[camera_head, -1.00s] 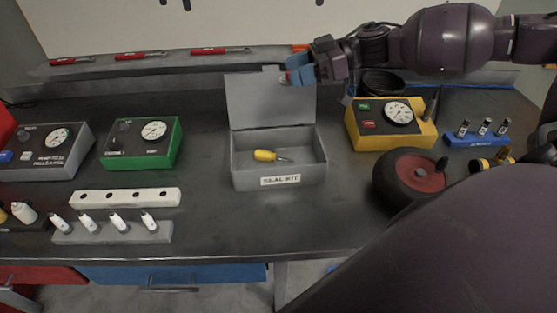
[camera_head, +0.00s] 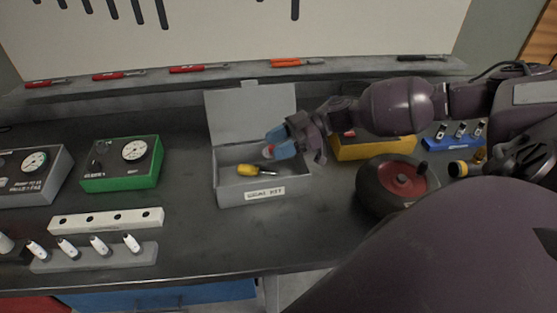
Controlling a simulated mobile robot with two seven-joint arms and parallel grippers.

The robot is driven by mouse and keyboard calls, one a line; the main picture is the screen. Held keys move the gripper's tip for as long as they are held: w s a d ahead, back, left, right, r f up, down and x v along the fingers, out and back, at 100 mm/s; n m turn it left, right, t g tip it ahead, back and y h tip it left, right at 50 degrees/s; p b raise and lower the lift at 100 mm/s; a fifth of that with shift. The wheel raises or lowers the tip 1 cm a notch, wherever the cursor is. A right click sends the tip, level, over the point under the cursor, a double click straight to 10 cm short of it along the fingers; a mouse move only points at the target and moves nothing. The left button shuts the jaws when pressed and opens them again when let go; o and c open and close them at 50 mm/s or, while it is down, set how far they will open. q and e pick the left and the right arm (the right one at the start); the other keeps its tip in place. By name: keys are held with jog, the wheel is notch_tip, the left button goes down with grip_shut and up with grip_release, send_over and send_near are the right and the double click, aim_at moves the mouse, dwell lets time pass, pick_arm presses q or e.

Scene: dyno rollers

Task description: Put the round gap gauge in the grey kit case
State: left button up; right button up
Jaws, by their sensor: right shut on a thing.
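The grey kit case (camera_head: 221,197) stands open on the bench, its lid raised at the back and a label on its front. A yellow-handled screwdriver (camera_head: 248,170) lies inside it. My right gripper (camera_head: 272,147), with blue fingertips, is over the right part of the case's opening. It is shut on a small, round, reddish and pale thing, seemingly the round gap gauge (camera_head: 268,151). The fingers hide most of the gauge. I cannot tell how far it is above the case floor.
A green gauge box (camera_head: 122,164) and a white holed bar (camera_head: 106,219) are left of the case. A yellow box (camera_head: 374,149) and a black roller with red hub (camera_head: 398,183) are to its right. Bare bench lies in front of the case.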

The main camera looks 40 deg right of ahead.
jog(key=shift+f, duration=2.75)
jog(key=shift+f, duration=0.4)
